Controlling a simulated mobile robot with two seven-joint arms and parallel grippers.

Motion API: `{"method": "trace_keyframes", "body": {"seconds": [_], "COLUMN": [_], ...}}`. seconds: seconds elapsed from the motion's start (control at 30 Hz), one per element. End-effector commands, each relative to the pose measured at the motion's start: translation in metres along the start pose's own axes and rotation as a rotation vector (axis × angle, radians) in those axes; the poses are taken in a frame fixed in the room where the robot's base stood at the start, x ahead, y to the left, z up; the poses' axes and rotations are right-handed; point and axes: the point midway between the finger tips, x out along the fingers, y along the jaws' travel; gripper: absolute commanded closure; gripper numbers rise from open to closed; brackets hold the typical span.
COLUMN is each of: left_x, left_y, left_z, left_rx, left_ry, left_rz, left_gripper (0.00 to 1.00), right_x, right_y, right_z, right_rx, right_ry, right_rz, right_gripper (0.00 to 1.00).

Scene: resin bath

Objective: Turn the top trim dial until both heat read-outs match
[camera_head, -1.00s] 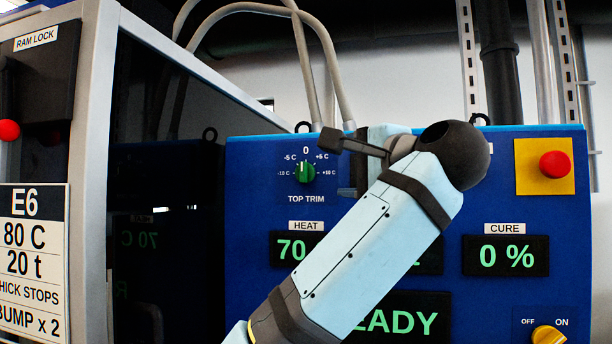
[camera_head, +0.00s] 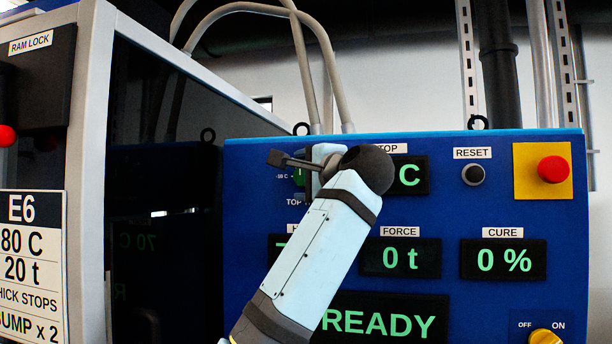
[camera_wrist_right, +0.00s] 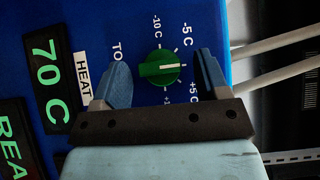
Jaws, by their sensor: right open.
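The green top trim dial (camera_wrist_right: 160,67) sits between the two fingers of my right gripper (camera_wrist_right: 163,80) in the right wrist view, with a visible gap on each side. Its white mark points right in that picture, between the -5 C and +5 C labels. In the head view my right gripper (camera_head: 290,160) covers most of the dial (camera_head: 300,176). The HEAT read-out (camera_wrist_right: 47,80) shows 70 C in the wrist view. In the head view the TOP read-out (camera_head: 411,176) shows only its C; my arm hides its number. My left gripper is not in view.
The blue panel (camera_head: 460,205) also carries a FORCE read-out (camera_head: 400,258) at 0 t, a CURE read-out (camera_head: 503,259) at 0 %, a black RESET button (camera_head: 473,175), a red button (camera_head: 553,169) and a yellow switch (camera_head: 546,337). A grey-framed cabinet (camera_head: 92,150) stands left.

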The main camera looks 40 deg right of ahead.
Motion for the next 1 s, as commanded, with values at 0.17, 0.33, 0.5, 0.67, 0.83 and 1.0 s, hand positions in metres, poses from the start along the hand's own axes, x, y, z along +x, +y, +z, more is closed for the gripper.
{"method": "trace_keyframes", "body": {"seconds": [0.17,0.33,0.5,0.67,0.83,1.0], "left_x": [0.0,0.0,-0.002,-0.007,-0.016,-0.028], "left_y": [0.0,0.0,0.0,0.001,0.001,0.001], "left_z": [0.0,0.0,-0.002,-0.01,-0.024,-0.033], "left_rx": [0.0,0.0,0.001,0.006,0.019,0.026], "left_ry": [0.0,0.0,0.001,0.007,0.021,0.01], "left_rz": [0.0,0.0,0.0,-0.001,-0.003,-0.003], "left_gripper": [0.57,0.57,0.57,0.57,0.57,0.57], "right_x": [0.0,0.0,0.0,0.0,0.0,0.001], "right_y": [0.0,0.0,-0.001,-0.004,-0.008,-0.011], "right_z": [0.0,0.0,0.0,0.0,0.0,0.0], "right_rx": [0.0,0.0,-0.008,-0.043,-0.115,-0.214], "right_ry": [0.0,0.0,0.0,0.0,0.0,0.001], "right_rz": [0.0,0.0,0.008,0.043,0.117,0.216], "right_gripper": [0.55,0.81,0.81,0.81,0.81,0.81]}}
